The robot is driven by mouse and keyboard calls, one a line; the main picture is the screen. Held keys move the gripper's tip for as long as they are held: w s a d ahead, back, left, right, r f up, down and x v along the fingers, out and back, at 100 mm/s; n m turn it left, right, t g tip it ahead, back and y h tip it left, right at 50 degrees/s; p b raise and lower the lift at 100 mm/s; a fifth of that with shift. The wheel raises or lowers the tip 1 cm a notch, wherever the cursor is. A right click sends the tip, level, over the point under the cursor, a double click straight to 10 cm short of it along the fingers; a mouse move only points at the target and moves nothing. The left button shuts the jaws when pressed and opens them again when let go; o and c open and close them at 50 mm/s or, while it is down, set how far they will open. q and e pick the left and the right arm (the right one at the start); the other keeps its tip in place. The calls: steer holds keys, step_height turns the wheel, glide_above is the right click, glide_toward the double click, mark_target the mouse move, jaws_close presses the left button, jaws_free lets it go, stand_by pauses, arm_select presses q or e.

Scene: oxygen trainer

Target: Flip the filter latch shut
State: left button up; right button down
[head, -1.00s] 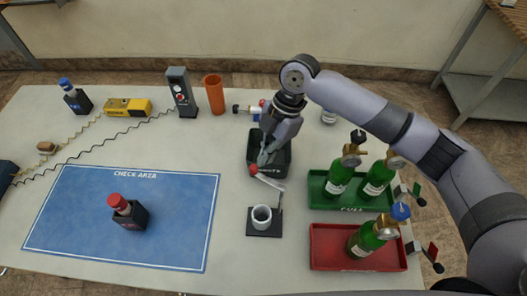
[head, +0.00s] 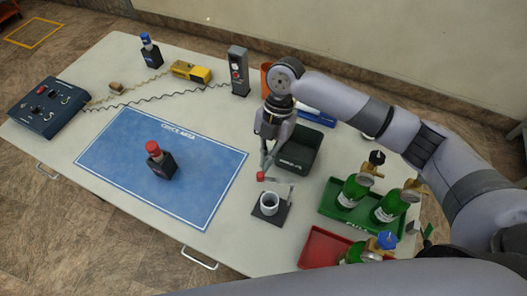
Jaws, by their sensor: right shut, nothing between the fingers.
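The filter latch is a thin grey lever (head: 276,180) with a red knob (head: 260,176) at its left end. It reaches left from an upright post at the back right of the filter holder's black base (head: 267,216). A white round filter cup (head: 268,203) stands in that holder, and the lever hangs above and behind its rim, apart from it. My right gripper (head: 265,168) points down, shut and empty, with its tips just above the red knob. I cannot tell whether they touch it. My left gripper is out of view.
A dark green bin (head: 302,157) stands right behind the gripper. A green tray (head: 330,211) with bottles and a red tray (head: 316,244) are to the right. The blue check area (head: 205,165) holds a red-capped black device (head: 160,162).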

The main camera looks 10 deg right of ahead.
steer(key=shift+s+a+p, duration=0.45)
steer(key=shift+s+a, duration=0.1)
steer(key=shift+s, duration=0.15)
steer(key=shift+s+a, duration=0.1)
steer(key=v, duration=1.2)
steer(key=shift+s, duration=0.1)
stand_by(0.5)
